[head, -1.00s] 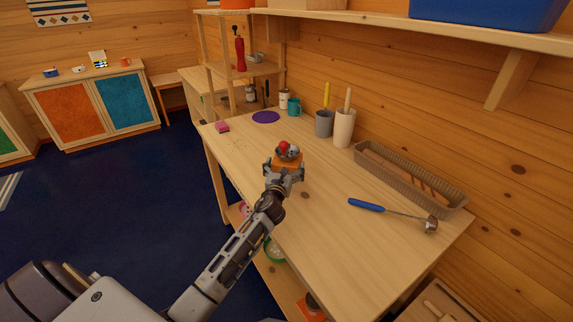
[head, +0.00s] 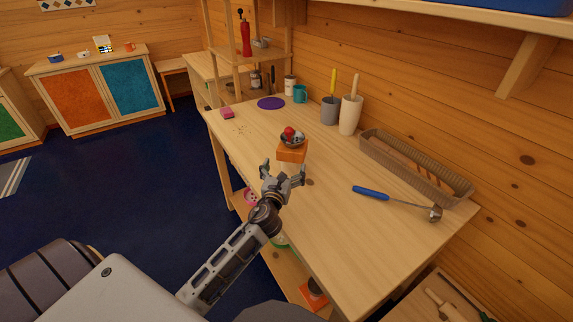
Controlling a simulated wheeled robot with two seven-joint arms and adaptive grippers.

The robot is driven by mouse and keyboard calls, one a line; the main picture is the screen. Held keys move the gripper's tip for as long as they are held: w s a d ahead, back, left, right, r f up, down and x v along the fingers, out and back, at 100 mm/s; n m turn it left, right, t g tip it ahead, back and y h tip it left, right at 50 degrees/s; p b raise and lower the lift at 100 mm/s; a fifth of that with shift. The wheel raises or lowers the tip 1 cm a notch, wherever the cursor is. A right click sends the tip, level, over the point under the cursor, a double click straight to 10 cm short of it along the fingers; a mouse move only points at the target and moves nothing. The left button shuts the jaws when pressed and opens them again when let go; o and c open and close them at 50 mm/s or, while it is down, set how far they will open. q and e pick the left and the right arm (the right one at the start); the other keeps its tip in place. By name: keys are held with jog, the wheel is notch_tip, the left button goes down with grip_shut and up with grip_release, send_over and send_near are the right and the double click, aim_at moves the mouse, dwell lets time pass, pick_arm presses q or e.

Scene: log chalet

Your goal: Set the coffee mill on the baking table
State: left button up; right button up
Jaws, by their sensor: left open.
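The coffee mill (head: 291,153), with an orange body, a metal bowl top and a red knob, stands upright on the baking table (head: 335,235), near its front edge. My left gripper (head: 283,173) is open and empty, just in front of the mill on the near side. Its fingers look apart from the mill, though one fingertip comes close to its lower edge. My right gripper is not in view.
A basket (head: 418,170) and a blue-handled ladle (head: 398,202) lie to the right on the table. A grey crock (head: 329,111), a white crock (head: 350,115), a teal mug (head: 300,94), a purple disc (head: 271,103) and a pink item (head: 227,113) are farther back.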

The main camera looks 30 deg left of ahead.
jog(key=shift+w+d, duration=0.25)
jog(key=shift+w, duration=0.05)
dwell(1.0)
